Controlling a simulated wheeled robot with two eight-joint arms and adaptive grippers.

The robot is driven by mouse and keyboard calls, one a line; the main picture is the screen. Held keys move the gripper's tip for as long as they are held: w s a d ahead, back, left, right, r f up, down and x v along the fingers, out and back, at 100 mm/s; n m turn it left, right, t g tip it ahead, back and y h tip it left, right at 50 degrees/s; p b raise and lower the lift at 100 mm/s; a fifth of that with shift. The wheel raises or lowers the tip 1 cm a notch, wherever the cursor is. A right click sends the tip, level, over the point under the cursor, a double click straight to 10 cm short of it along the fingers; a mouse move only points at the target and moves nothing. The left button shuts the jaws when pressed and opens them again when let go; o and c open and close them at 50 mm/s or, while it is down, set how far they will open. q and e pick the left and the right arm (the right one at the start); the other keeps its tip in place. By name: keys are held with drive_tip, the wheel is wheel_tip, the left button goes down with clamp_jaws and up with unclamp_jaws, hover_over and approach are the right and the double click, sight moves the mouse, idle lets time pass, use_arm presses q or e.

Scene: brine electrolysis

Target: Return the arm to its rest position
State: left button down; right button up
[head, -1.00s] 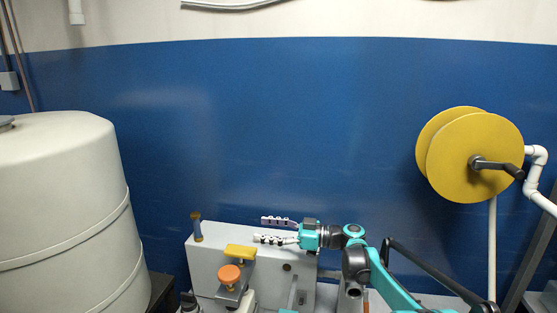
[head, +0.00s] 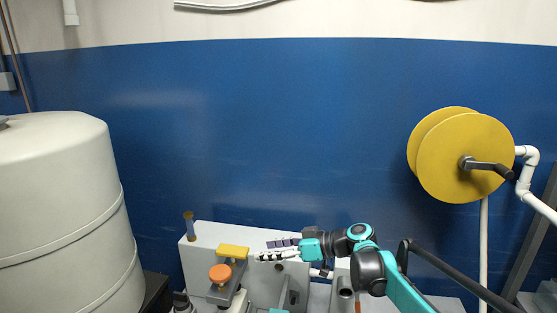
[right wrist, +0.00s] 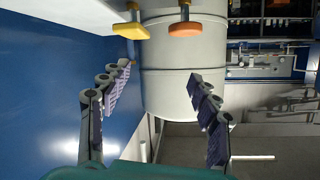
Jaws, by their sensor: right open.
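My right gripper (head: 270,249) is teal and black with pale, dark-padded fingers. In the head view it reaches in from the right, pointing left, in front of or over the grey-white box. In the right wrist view the gripper (right wrist: 160,72) has its two fingers wide apart with nothing between them. Its arm (head: 372,268) is bent at the lower right of the head view. My left gripper is not in view.
The grey-white box (head: 210,259) carries a yellow handle (head: 233,251) and an orange knob (head: 220,273), left of the gripper. A large white tank (head: 62,215) stands at left. A yellow reel (head: 465,155) hangs at right before the blue wall (head: 260,130).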

drive_tip(key=s+d+f+m+t+h, duration=0.1)
drive_tip(key=s+d+f+m+h, duration=0.3)
drive_tip(key=s, duration=0.5)
drive_tip(key=s+d+f+m+t+h, duration=0.1)
drive_tip(key=s+d+f+m+h, duration=0.2)
drive_tip(key=s+d, duration=0.6)
drive_tip(key=s+d+f+m+t+h, duration=0.1)
drive_tip(key=s+d+f+m+h, duration=0.3)
drive_tip(key=s, duration=0.6)
drive_tip(key=d+f+h, duration=0.2)
drive_tip(key=d+f, duration=0.1)
drive_tip(key=f, duration=0.1)
drive_tip(key=shift+s+d+m+h, duration=0.2)
drive_tip(key=shift+s+m+h, duration=0.05)
drive_tip(key=shift+m+h, duration=0.05)
